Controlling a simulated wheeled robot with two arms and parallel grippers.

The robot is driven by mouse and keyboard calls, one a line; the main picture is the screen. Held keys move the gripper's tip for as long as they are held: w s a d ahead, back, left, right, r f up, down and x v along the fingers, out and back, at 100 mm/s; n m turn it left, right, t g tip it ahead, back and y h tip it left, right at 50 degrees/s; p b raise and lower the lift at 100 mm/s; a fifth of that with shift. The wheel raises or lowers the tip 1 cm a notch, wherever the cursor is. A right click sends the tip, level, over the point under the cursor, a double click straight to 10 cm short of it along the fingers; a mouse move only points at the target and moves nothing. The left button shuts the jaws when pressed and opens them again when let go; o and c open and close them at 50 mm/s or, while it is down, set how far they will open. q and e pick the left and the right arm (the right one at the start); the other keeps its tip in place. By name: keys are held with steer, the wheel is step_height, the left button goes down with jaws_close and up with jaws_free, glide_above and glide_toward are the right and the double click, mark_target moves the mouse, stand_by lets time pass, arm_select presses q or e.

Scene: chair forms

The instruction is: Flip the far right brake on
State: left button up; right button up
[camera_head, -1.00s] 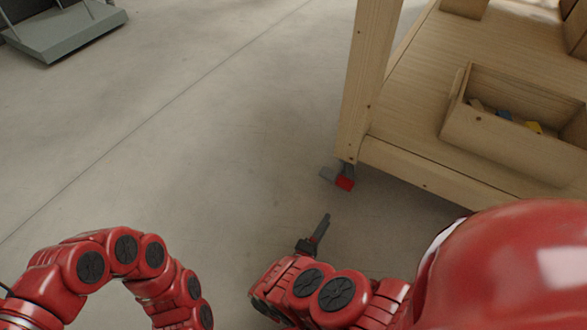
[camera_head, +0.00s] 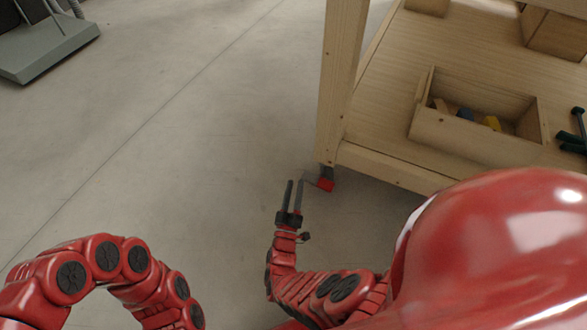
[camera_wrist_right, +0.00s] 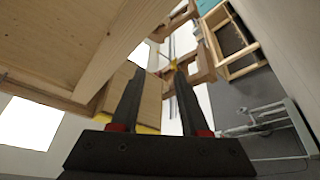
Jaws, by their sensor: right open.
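The red brake pedal (camera_head: 326,184) sits on a caster at the foot of the wooden cart's near corner post in the head view. The grey caster (camera_head: 327,172) is partly hidden under the post. My right gripper (camera_head: 295,182) is open and empty, its two dark fingers pointing away from me just left of the brake, apart from it in the picture. In the right wrist view, the open fingers (camera_wrist_right: 159,75) have nothing between them, and I cannot make out the brake there. My left arm shows at the lower left, but its gripper is out of view.
The wooden cart (camera_head: 385,168) fills the right side, with its post (camera_head: 338,85) rising beside the brake. An open wooden box (camera_head: 470,137) with small items stands on its shelf. A grey platform (camera_head: 45,48) is at the far upper left. The floor left of the cart is clear.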

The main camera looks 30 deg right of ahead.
arm_select(q)
steer(key=shift+r+p, duration=1.15)
steer(key=shift+r, duration=0.4)
arm_select(e)
step_height(320, 180, up, 8)
steer(key=m+t, duration=0.2)
steer(key=shift+s+a+m, duration=0.2)
steer(key=shift+a+m, duration=0.1)
arm_select(q)
steer(key=shift+c, duration=0.2)
